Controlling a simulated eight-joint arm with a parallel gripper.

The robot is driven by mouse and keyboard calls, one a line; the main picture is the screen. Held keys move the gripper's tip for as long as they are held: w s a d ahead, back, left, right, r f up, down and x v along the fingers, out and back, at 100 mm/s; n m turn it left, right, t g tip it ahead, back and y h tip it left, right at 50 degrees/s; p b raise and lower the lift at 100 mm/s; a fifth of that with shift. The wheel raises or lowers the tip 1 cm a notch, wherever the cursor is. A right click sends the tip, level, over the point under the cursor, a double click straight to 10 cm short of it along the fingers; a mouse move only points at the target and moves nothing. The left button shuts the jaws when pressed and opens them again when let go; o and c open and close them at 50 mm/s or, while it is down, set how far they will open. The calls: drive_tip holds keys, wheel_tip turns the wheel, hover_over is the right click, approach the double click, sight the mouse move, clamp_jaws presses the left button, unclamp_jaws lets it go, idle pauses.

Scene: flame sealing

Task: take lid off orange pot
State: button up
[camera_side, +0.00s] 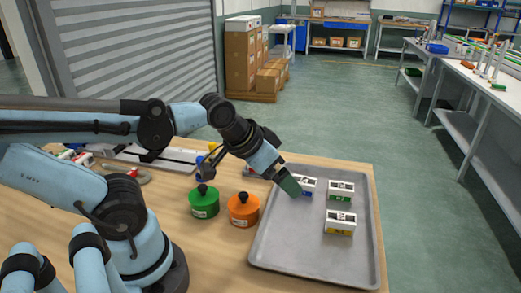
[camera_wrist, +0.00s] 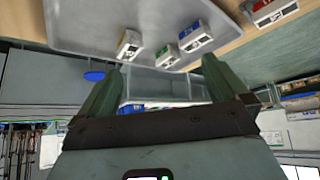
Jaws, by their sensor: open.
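The orange pot (camera_side: 243,212) stands upright on the wooden table, left of the grey tray. Its lid, with a black knob (camera_side: 243,197), sits on top of it. My gripper (camera_side: 291,187) is over the back left part of the tray, to the right of the orange pot and apart from it. In the wrist view my gripper (camera_wrist: 161,66) shows two green fingers spread apart with nothing between them. The orange pot does not show in the wrist view.
A green pot (camera_side: 204,204) with a black knob stands just left of the orange pot. The grey tray (camera_side: 275,245) holds white boxes with coloured labels, such as the green-labelled box (camera_side: 340,191) and yellow-labelled box (camera_side: 340,223). Other items lie behind the pots, partly hidden by my arm.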

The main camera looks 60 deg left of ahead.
wheel_tip(320, 180, up, 3)
drive_tip(key=m+g, duration=0.7)
drive_tip(key=m, duration=0.5)
hover_over(243, 194)
drive_tip(key=shift+s+a+f, duration=0.1)
drive_tip(key=shift+a+f, duration=0.05)
drive_tip(key=shift+f, duration=1.65)
drive_tip(key=shift+a+f, duration=0.1)
drive_tip(key=shift+f, duration=1.7)
drive_tip(key=shift+d+f, duration=0.2)
drive_tip(key=shift+f, duration=2.4)
drive_tip(key=c, duration=0.9)
drive_tip(key=shift+r, duration=0.2)
